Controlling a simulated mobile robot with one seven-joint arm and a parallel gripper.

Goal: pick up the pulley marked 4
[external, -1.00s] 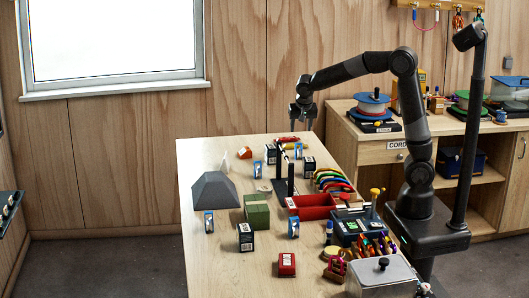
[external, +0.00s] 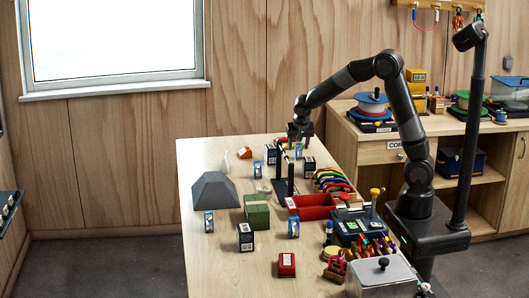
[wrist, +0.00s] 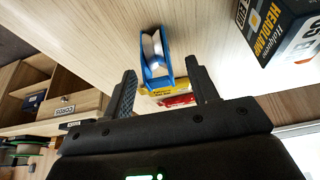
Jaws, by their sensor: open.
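Several blue pulleys with pale wheels stand on the table, at the back by my gripper (external: 298,150), left of the black posts (external: 257,169), at the front left (external: 209,222) and front middle (external: 294,228). Their numbers are too small to read. My gripper (external: 299,136) is open and empty over the table's far end. In the wrist view a blue pulley (wrist: 155,62) shows ahead, between and beyond the open fingers (wrist: 160,85). I see no number on it, so I cannot tell whether it is marked 4.
A headlamp box (wrist: 285,30) stands right of the pulley in the wrist view. Yellow (wrist: 162,90) and red (wrist: 177,100) items lie by it. A red tray (external: 315,211), a green box (external: 257,213) and a grey block (external: 214,190) are nearer on the table.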

